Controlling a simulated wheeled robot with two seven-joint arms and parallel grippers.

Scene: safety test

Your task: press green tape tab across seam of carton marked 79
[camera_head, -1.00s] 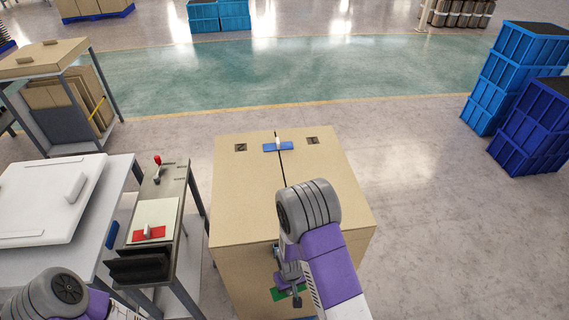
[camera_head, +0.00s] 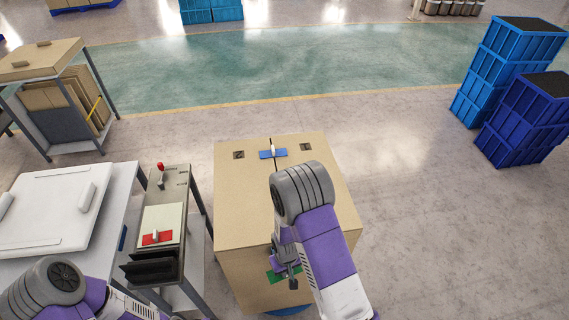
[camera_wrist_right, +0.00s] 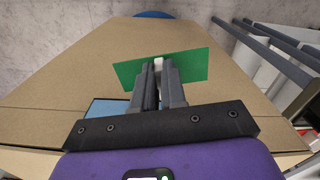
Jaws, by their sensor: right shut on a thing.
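The tan carton (camera_head: 238,215) stands in the middle of the head view, with a dark seam along its top. Two dark printed marks flank the seam; I cannot read a number. A blue tab (camera_head: 266,155) with a white grip lies across the far end of the seam. My right gripper (camera_head: 289,279) is in front of the carton's near face, partly hidden by my arm. In the right wrist view it is shut on the white grip of the green tape tab (camera_wrist_right: 190,68). I cannot tell whether the tab touches the carton. My left gripper is out of view.
Left of the carton is a narrow stand (camera_head: 174,181) bearing a red tab (camera_head: 158,238) on a pale sheet. A white-topped table (camera_head: 117,190) is farther left. Blue crates (camera_head: 520,120) are stacked at right. Open floor lies between carton and crates.

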